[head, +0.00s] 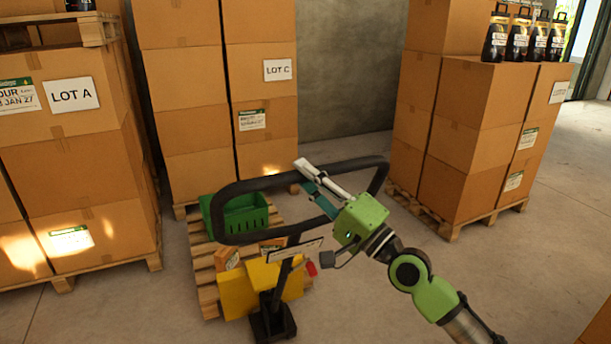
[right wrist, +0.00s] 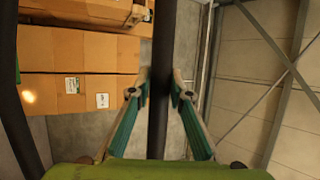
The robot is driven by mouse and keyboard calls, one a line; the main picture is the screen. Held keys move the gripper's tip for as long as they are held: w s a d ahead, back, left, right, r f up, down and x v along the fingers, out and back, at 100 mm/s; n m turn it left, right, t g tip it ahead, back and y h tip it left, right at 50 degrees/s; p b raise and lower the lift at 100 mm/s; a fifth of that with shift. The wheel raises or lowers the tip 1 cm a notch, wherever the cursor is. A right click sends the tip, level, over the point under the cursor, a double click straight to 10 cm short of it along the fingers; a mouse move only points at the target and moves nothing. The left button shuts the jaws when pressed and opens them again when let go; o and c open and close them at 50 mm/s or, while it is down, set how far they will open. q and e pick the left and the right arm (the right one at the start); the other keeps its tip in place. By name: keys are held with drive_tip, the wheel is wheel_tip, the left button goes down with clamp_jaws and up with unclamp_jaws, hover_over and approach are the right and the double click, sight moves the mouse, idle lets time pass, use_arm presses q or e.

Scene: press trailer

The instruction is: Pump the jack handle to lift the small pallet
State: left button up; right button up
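The jack handle (head: 225,194) is a black looped bar rising from a yellow hand pallet jack (head: 239,293) at the lower middle of the head view. My right gripper (head: 303,176) reaches in from the right to the loop's upper bar. In the right wrist view, its two teal-padded fingers (right wrist: 160,76) lie on either side of the black bar (right wrist: 161,40), with the tips against it. The small pallet (head: 208,293) sits under and behind the jack, low near the floor. A green crate (head: 245,219) stands on it. My left gripper is out of view.
Tall carton stacks on pallets stand at the left (head: 85,190), at the back (head: 190,130) and at the right (head: 475,140). Black bottles (head: 517,38) top the right stack. The floor (head: 540,270) is open at the lower right.

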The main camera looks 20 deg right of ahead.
drive_tip(key=shift+o, duration=1.4)
drive_tip(key=shift+f, duration=0.1)
drive_tip(key=shift+s, duration=0.1)
drive_tip(key=v, duration=1.1)
drive_tip(key=shift+s+d, duration=0.3)
drive_tip(key=shift+f, duration=0.1)
